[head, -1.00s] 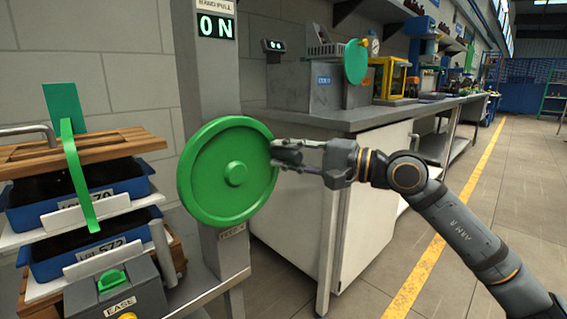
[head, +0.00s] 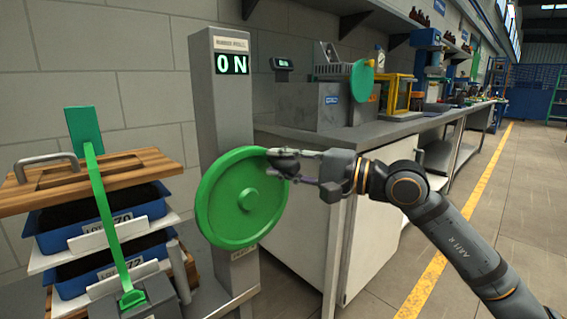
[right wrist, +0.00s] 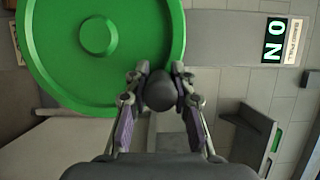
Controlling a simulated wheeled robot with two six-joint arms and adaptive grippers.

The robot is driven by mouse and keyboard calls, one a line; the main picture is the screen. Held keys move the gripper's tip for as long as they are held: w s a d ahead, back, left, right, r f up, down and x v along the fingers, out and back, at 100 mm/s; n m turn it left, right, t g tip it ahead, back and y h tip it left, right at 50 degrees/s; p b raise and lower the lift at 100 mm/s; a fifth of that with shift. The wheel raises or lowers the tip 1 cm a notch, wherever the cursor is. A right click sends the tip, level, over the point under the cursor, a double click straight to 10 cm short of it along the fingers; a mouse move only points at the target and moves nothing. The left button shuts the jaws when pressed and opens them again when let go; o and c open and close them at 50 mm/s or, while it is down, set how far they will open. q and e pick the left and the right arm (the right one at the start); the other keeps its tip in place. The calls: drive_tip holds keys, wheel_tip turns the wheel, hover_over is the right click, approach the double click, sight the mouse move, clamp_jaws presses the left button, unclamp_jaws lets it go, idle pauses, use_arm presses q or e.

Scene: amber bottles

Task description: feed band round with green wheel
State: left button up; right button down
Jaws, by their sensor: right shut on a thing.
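The green wheel (head: 222,212) is mounted on a grey column (head: 223,125). My right gripper (head: 282,163) is shut on the dark knob (right wrist: 160,92) at the wheel's upper right rim. The right wrist view shows both fingers around the knob, with the wheel (right wrist: 55,60) behind. The green band (head: 105,210) slopes down from a green upright plate (head: 83,128) across the front of the stacked trays. Its lower end meets a green piece (head: 133,298) on a grey box (head: 152,297); whether it goes inside cannot be told. My left gripper is not in view.
A display (head: 233,64) on the column reads 0 N. A wooden board (head: 130,168) with a metal handle (head: 45,161) tops the blue trays (head: 150,208). A workbench (head: 340,135) with equipment stands behind my right arm. The floor at right is clear.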

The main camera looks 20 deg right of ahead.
drive_tip(key=shift+a+r, duration=0.1)
idle(0.3)
drive_tip(key=c, duration=1.1)
unclamp_jaws()
drive_tip(key=shift+s, duration=0.15)
